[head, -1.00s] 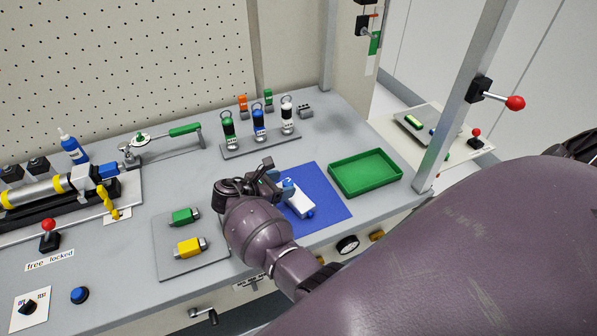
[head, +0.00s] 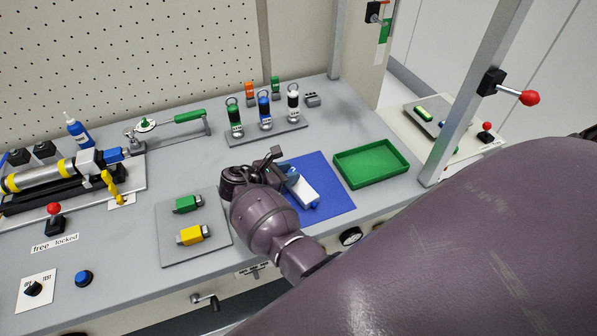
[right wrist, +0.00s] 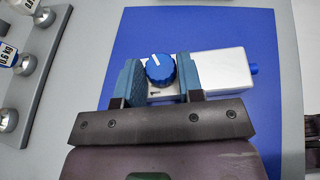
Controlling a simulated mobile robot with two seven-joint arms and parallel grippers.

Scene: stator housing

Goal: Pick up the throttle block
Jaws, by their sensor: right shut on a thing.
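The throttle block (head: 305,192) is a white block with a blue knob on top and a small blue end piece. In the right wrist view, the throttle block (right wrist: 222,70) sits between the blue-grey finger pads of my right gripper (right wrist: 160,82). The pads are shut on it, one on each side of the round knob (right wrist: 160,68). I cannot tell any lift off the mat. My left gripper is not in view.
A green tray (head: 371,163) stands right of the mat. A grey plate (head: 195,252) with green and yellow parts lies left of my gripper. A rack (head: 265,133) with three ringed cylinders stands behind. A metal post (head: 471,100) rises at the right.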

